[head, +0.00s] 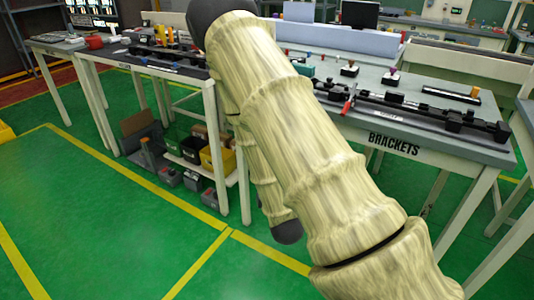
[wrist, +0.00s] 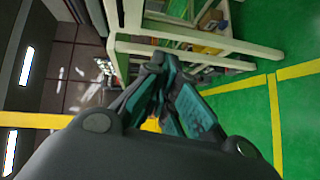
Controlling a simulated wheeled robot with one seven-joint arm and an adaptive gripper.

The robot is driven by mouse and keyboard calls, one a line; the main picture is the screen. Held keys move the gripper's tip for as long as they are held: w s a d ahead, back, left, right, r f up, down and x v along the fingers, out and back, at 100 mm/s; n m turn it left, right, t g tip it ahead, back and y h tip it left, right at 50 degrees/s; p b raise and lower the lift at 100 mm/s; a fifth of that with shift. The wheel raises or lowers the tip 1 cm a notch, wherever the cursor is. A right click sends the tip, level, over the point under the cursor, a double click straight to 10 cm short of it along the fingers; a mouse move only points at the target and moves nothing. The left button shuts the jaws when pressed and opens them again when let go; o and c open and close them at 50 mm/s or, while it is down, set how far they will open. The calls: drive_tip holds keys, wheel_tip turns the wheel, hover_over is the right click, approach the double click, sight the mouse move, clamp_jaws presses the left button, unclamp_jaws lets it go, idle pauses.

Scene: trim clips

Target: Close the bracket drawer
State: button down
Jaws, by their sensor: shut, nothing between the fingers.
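The label BRACKETS (head: 394,143) is on the front edge of the right-hand workbench (head: 480,150) in the head view. I cannot make out an open drawer below it; my arm covers the bench's left part. My gripper (wrist: 163,75) shows in the wrist view with its dark and teal fingers together and nothing between them. It is hidden in the head view. In the wrist view the gripper is over the floor, in front of a pale bench frame (wrist: 195,47), and touches nothing that I can see.
A left bench (head: 150,66) has a low shelf with a yellow bin (head: 218,159) and other bins. Small grey boxes (head: 168,177) stand on the floor beside it. Black rails (head: 410,108) lie on the right bench. The green floor (head: 130,235) with yellow lines is clear at front left.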

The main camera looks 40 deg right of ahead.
drive_tip(key=w+d+r+n+t+h+b, duration=0.1)
drive_tip(key=w+d+r+n+t+b, duration=0.1)
drive_tip(key=w+d+r+b, duration=0.3)
drive_tip(key=shift+w+d+r+n+t+h, duration=0.35)
drive_tip(key=shift+w+d, duration=2)
drive_tip(key=shift+w, duration=1.2)
drive_tip(key=d, duration=0.1)
drive_tip(key=w+d, duration=0.1)
drive_tip(key=d, duration=0.2)
drive_tip(key=shift+w+r+p, duration=0.1)
drive_tip(key=shift+w+p, duration=0.2)
drive_tip(key=shift+r, duration=0.15)
